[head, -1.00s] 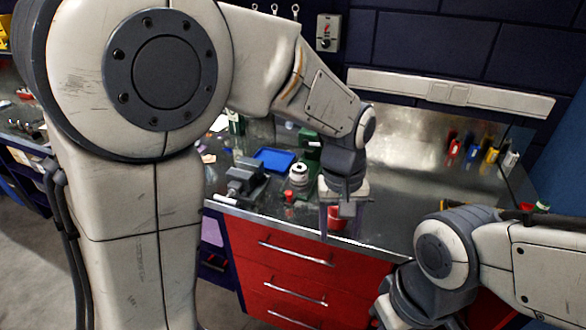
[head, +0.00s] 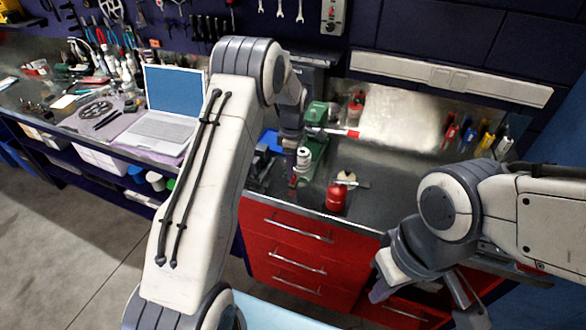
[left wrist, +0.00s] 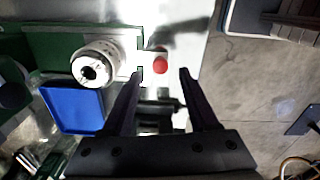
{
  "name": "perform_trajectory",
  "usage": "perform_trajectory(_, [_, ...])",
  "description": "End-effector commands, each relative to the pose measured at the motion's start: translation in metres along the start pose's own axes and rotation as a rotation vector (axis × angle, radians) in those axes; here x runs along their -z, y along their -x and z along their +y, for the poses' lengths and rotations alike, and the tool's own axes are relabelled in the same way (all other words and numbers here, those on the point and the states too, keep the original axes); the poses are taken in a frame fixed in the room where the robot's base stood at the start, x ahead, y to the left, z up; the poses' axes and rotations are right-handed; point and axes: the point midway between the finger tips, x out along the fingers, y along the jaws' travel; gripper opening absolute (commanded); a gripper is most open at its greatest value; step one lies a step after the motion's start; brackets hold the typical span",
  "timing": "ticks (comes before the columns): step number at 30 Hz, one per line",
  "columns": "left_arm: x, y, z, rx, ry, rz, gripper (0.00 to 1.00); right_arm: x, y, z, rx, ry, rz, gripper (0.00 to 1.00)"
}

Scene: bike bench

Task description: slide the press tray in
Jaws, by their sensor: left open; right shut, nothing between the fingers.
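The green press (head: 317,115) stands on the bench, with a white and steel cylinder (head: 303,158) at its front. In the left wrist view, this cylinder (left wrist: 92,66) sits over the green base (left wrist: 48,48), and a red knob (left wrist: 160,67) lies just beyond the base's edge. The tray's outline is hard to make out; I cannot tell how far out it is. My left gripper (left wrist: 162,74) is open, with the red knob between its fingertips in the picture; contact cannot be told. My right gripper (head: 379,293) is shut and empty, low before the red drawers.
A blue tray (left wrist: 72,108) and a dark vise (left wrist: 160,108) lie close to my left gripper. A red can (head: 336,198) stands right of the press, near the bench's front edge. A laptop (head: 165,115) is at the left.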

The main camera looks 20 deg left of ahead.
Motion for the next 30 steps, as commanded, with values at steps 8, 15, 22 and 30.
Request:
perform_trajectory(8, [0.0, -0.028, -0.001, 0.001, -0.001, 0.0, 0.6, 0.001, 0.01, -0.001, 0.0, 0.0, 0.0, 0.0])
perform_trajectory(15, [0.0, -0.031, 0.0, -0.001, -0.002, 0.0, 0.6, 0.001, 0.01, -0.001, 0.0, 0.0, 0.0, 0.0])
perform_trajectory(22, [0.0, -0.03, 0.0, 0.0, -0.002, 0.0, 0.0, 0.001, 0.01, -0.001, 0.0, 0.0, 0.0, 0.0])
perform_trajectory(30, [0.0, -0.03, 0.0, 0.0, -0.002, 0.0, 0.0, 0.001, 0.01, -0.001, 0.0, 0.0, 0.0, 0.0])
